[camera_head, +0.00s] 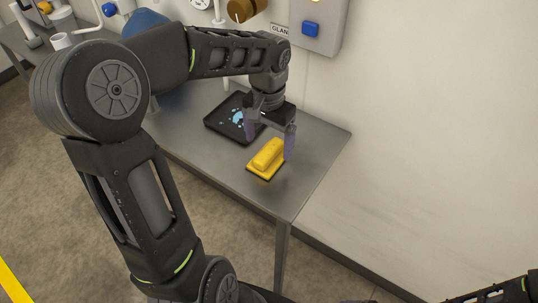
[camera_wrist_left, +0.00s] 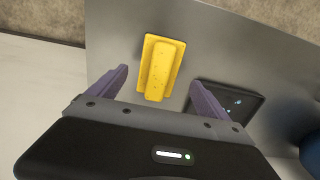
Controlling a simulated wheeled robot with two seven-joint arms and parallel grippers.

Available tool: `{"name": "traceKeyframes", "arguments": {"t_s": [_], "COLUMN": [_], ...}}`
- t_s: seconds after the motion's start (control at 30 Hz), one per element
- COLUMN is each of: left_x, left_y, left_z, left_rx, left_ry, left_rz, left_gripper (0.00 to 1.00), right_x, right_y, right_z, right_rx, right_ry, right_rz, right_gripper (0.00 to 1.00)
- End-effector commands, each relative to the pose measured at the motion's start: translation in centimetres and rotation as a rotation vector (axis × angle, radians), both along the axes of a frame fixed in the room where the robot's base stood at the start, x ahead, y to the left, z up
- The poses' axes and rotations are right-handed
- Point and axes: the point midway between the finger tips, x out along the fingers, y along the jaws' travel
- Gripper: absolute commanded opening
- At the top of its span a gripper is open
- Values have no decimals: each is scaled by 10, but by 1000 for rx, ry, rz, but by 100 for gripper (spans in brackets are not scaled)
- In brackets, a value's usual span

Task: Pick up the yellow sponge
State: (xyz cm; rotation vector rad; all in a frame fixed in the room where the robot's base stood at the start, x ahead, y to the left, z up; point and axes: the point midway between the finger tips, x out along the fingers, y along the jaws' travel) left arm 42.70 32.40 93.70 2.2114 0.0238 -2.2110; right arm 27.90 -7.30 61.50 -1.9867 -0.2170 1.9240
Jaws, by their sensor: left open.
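The yellow sponge (camera_head: 267,154) lies on a flat yellow base with a dark edge near the right end of the metal table. My left gripper (camera_head: 270,147) is open above the table, close to the sponge's far side in the head view. In the left wrist view the sponge (camera_wrist_left: 160,66) shows ahead, between the lines of the two purple fingers of the gripper (camera_wrist_left: 165,85). Nothing is between the fingers. The fingers look apart from the sponge; the exact height gap is hard to tell. My right gripper is not clearly in view; only part of the right arm shows at the bottom right.
A black tray (camera_head: 216,124) with light blue pieces lies left of the sponge, partly behind the gripper; it also shows in the left wrist view (camera_wrist_left: 244,116). The table (camera_head: 318,133) is bare right of the sponge. A wall with a blue-buttoned box (camera_head: 318,28) stands behind.

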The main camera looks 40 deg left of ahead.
Motion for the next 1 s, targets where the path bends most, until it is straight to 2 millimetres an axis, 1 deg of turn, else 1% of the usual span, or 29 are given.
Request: {"name": "traceKeyframes", "arguments": {"t_s": [0.13,0.2,0.3,0.9,0.93,1.0], "left_x": [-2,-2,-2,-1,-1,-1], "left_y": [-3,-2,-2,-2,-2,-2], "left_z": [-21,-32,-40,-42,-42,-42], "left_rx": [-2,-2,-1,0,0,0], "left_ry": [5,4,2,0,0,0], "left_rz": [-1,0,0,0,0,0], "left_gripper": [89,89,89,89,88,83], "right_x": [0,0,0,0,0,0], "right_y": [0,0,0,0,0,0], "right_z": [6,6,6,6,6,6], "right_rx": [0,0,0,0,0,0], "right_ry": [0,0,1,1,1,1], "right_rz": [0,0,0,0,0,0], "right_gripper": [84,84,84,84,84,84]}}
